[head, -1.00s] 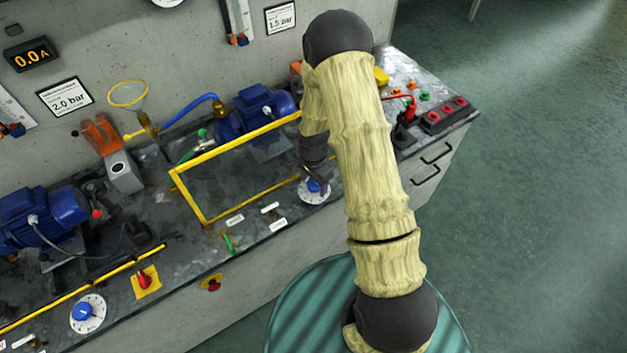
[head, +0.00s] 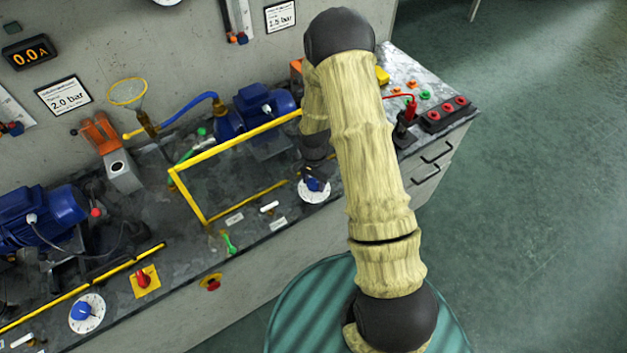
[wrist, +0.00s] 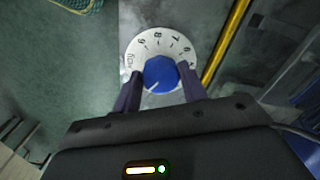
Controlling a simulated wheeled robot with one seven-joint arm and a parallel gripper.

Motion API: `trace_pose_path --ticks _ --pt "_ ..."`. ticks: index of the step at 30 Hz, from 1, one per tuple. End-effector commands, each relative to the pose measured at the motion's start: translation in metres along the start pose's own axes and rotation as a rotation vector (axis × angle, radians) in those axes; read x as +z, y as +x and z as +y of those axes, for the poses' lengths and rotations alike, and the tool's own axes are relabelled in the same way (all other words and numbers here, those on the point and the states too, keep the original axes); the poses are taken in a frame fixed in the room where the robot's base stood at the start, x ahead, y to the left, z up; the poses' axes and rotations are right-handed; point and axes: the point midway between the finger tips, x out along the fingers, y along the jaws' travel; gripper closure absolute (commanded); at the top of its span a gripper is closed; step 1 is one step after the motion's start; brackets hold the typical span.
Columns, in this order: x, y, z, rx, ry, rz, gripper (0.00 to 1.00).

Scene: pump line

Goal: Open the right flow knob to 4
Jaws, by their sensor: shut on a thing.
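The right flow knob (head: 314,184) is a blue knob on a round white dial at the front of the bench. In the wrist view the blue knob (wrist: 160,74) sits between the two dark fingers of my gripper (wrist: 160,82), which is shut on it. A white line on the knob points to the lower left in that view, toward the left finger. The dial (wrist: 141,47) shows numbers along its upper arc, including 6, 7, 8 and 9. Its lower part is hidden by my gripper, so I cannot tell the setting.
A yellow frame (head: 236,144) stands close left of the right knob; its bar also shows in the wrist view (wrist: 226,42). Another blue knob (head: 82,312) is at the far left front, near a red switch (head: 144,279). Red sockets (head: 447,114) are at the right end.

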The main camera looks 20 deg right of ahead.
Motion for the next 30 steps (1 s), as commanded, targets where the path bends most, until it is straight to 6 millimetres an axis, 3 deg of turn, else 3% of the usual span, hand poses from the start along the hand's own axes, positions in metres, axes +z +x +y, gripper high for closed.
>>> trace_pose_path --ticks 30 --pt "-0.0019 -0.0012 0.001 -0.003 -0.949 0.004 0.81"
